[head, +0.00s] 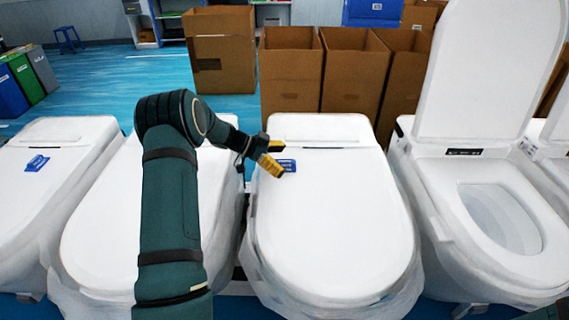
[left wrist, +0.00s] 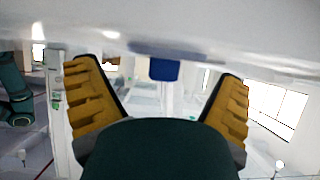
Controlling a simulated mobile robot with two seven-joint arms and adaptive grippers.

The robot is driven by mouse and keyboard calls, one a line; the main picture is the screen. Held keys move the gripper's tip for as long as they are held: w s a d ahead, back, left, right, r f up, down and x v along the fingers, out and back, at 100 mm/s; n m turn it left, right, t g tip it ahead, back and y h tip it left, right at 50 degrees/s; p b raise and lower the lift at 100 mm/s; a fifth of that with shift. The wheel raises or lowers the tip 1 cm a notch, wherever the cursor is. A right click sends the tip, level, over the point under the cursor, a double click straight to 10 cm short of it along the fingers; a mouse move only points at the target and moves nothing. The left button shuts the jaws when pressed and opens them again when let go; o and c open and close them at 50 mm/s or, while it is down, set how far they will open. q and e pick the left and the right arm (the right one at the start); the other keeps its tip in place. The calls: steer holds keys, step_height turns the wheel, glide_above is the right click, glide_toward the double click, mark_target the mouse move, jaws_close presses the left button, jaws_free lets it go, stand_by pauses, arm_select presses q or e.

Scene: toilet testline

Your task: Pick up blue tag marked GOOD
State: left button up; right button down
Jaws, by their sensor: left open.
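A blue tag (head: 287,165) lies on the closed white lid of the middle toilet (head: 330,220), near its back edge. It also shows in the left wrist view (left wrist: 164,69), between and beyond the fingers, against the white surface. My left gripper (head: 281,158), with yellow finger pads, is open and empty right at the left side of this tag. Its fingers spread wide in the left wrist view (left wrist: 158,82). Another blue tag (head: 36,163) lies on the far-left toilet (head: 45,195). The writing on both tags is too small to read. My right gripper is out of view.
A closed toilet (head: 105,220) stands behind my left arm. At the right, a toilet (head: 500,215) has its lid raised (head: 475,70). Cardboard boxes (head: 290,75) stand behind the row. Colored bins (head: 25,75) are at the far left. Blue floor is open at the back left.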

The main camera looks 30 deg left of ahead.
arm_select(q)
steer(key=shift+w+d+f, duration=0.2)
steer(key=shift+d+f, duration=0.05)
steer(key=shift+d, duration=0.1)
steer(key=shift+s, duration=0.1)
jaws_close()
